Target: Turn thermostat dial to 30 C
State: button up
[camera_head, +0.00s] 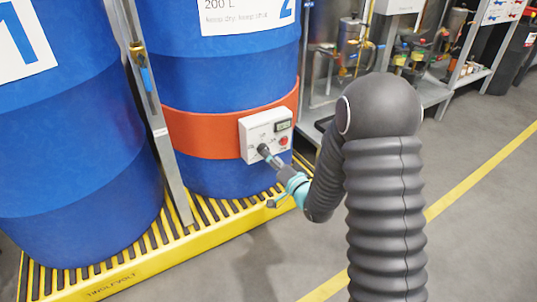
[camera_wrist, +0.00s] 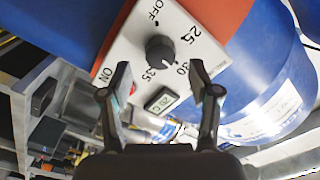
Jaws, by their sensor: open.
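The thermostat box (camera_head: 262,135) is white and fixed on an orange band around the blue drum 2. Its dark round dial (camera_wrist: 160,49) is in the wrist view, ringed by the marks OFF, 25, 30 and 35. A small display (camera_wrist: 161,99) seems to read about 20 C. A red button (camera_head: 283,141) sits beside it. My gripper (camera_wrist: 161,76) is open, its two fingers apart on either side below the dial in the wrist view, with nothing between them. In the head view my gripper (camera_head: 272,160) reaches the box front; contact is unclear.
Blue drum 1 (camera_head: 70,130) and drum 2 (camera_head: 215,80) stand on a yellow slatted pallet (camera_head: 130,270). A metal post (camera_head: 155,120) with a strap stands between them. Shelves with fittings (camera_head: 415,60) are behind at right. The floor at right is clear, with a yellow line.

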jog(key=v, duration=0.8)
jog(key=shift+s+d, duration=0.2)
jog(key=shift+d, duration=0.05)
